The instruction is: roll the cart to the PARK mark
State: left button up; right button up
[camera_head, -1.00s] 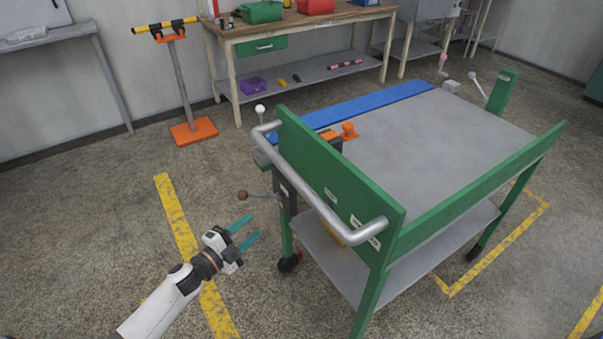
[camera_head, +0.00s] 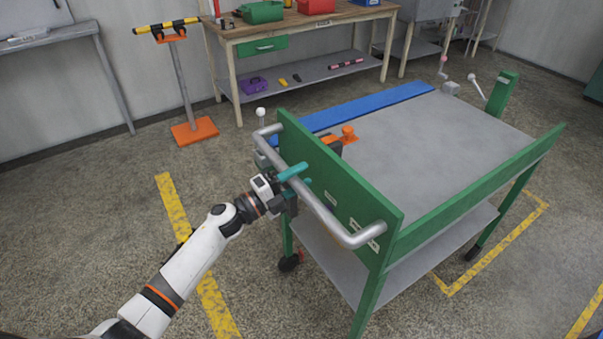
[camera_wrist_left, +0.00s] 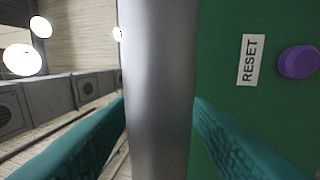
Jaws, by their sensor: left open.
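The green cart (camera_head: 430,150) with a grey top stands at the middle right. Its silver push handle (camera_head: 325,213) runs along the green end panel nearest me. My left gripper (camera_head: 296,176) is at the handle, its teal fingers open. In the left wrist view the handle bar (camera_wrist_left: 157,90) passes upright between the two fingers (camera_wrist_left: 160,125), with gaps that I cannot judge exactly. The green panel behind it carries a RESET label (camera_wrist_left: 250,60) and a purple button (camera_wrist_left: 298,62). No PARK lettering is readable. My right gripper does not show.
Yellow floor lines (camera_head: 175,205) lie left of the cart, and a yellow corner line (camera_head: 490,250) lies under its right side. An orange-based stand (camera_head: 195,131) and a workbench (camera_head: 310,22) stand behind. A blue strip (camera_head: 365,104) lies along the cart's far edge.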

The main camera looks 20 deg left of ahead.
pick_arm(q)
jog(key=shift+w+d+r, duration=0.1)
jog(key=shift+w+d, duration=0.25)
grip_shut()
